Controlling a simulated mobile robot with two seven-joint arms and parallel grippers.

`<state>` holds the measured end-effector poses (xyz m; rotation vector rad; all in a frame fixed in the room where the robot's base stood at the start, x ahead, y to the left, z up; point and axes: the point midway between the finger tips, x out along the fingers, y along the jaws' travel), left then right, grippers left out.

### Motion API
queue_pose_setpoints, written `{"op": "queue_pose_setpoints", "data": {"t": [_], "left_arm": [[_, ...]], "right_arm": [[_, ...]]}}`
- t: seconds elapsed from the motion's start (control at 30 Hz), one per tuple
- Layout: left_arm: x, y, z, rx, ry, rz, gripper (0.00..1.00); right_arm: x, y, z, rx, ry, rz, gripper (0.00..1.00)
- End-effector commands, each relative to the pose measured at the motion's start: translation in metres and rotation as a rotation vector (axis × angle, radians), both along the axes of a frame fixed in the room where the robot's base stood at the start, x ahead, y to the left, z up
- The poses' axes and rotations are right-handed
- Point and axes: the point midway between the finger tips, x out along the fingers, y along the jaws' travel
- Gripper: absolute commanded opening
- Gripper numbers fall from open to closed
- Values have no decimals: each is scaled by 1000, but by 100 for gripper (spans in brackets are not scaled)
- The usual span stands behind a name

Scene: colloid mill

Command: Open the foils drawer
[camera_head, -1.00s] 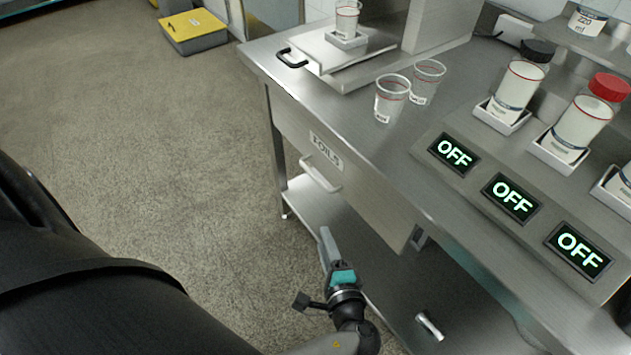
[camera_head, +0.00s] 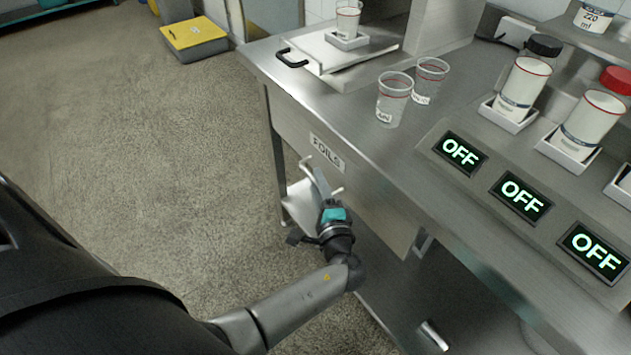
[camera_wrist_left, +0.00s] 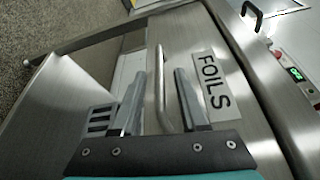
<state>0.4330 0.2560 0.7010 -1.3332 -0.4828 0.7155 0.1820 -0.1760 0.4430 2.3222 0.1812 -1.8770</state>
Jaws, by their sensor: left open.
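The foils drawer (camera_head: 372,198) is a steel front under the worktop with a "FOILS" label (camera_head: 327,152), and it looks closed. Its bar handle (camera_head: 306,162) is partly hidden by my left gripper (camera_head: 318,177) in the head view. In the left wrist view, the drawer front (camera_wrist_left: 188,47) carries the handle (camera_wrist_left: 160,88), which lies between the two open fingers of my left gripper (camera_wrist_left: 160,76). The fingers are apart, one on each side of the bar, and I see no clear contact. My right gripper is not in view.
The steel worktop (camera_head: 352,128) holds clear cups (camera_head: 394,99), a tray with a black handle (camera_head: 292,57) and several "OFF" displays (camera_head: 460,152). A lower shelf (camera_head: 297,207) lies below the drawer. The floor to the left is clear up to a yellow-topped box (camera_head: 194,36).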

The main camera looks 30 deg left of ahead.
Motion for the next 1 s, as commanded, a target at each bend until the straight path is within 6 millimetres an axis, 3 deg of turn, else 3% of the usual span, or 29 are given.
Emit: {"op": "queue_pose_setpoints", "data": {"t": [0.2, 0.53, 0.9, 1.0], "left_arm": [[13, 13, -2, 1, 1, 0, 44], [14, 15, -2, 0, 1, 0, 44], [14, 14, -2, 0, 1, 0, 2], [14, 14, -2, 0, 1, 0, 0]], "right_arm": [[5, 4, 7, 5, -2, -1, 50], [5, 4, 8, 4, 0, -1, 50], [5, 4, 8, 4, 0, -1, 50], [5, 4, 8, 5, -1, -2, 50]]}}
